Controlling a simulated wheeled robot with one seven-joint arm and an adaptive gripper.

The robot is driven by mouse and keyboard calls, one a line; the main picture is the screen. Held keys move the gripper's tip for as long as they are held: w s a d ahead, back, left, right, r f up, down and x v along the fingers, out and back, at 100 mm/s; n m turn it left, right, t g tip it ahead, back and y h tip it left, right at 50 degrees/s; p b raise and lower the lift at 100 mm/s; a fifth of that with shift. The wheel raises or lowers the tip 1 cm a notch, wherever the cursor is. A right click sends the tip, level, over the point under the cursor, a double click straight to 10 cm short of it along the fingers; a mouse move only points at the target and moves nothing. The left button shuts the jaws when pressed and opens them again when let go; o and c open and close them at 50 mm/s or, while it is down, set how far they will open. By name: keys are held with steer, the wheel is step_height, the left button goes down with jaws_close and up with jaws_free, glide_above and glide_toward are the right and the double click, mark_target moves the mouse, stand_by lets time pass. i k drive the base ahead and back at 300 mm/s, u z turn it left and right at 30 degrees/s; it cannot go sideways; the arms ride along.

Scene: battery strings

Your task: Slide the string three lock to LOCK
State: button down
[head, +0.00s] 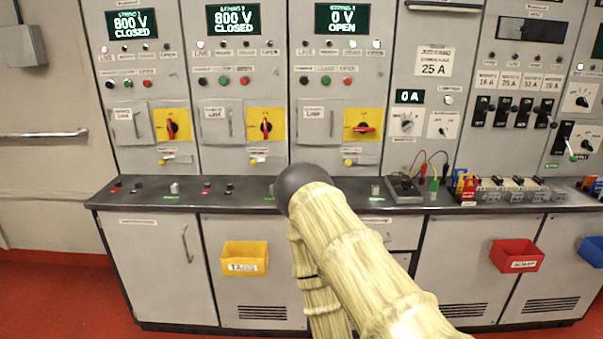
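The string three panel (318,90) is the third from the left, and its display (342,18) reads 0 V OPEN. Its red rotary handle (364,128) lies about horizontal on a yellow plate (353,115). Below the plate, the string three lock (348,162) shows as a small yellow knob at the left of a short strip; its lettering is too small to read. My arm, in a pale sleeve with a dark round joint, rises in front of the bench just below this panel. My gripper is not visible, and nothing is seen touching the lock.
The string one (130,22) and string two (233,18) displays read 800 V CLOSED, their handles upright. A dark bench top (135,200) juts out below the panels with small posts on it. Test leads (432,165) stand right of string three. Yellow (245,258) and red (516,255) bins hang below.

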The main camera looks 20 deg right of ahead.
mark_target(348, 161)
steer(key=u, duration=0.2)
steer(key=i, duration=0.95)
steer(key=z, duration=0.55)
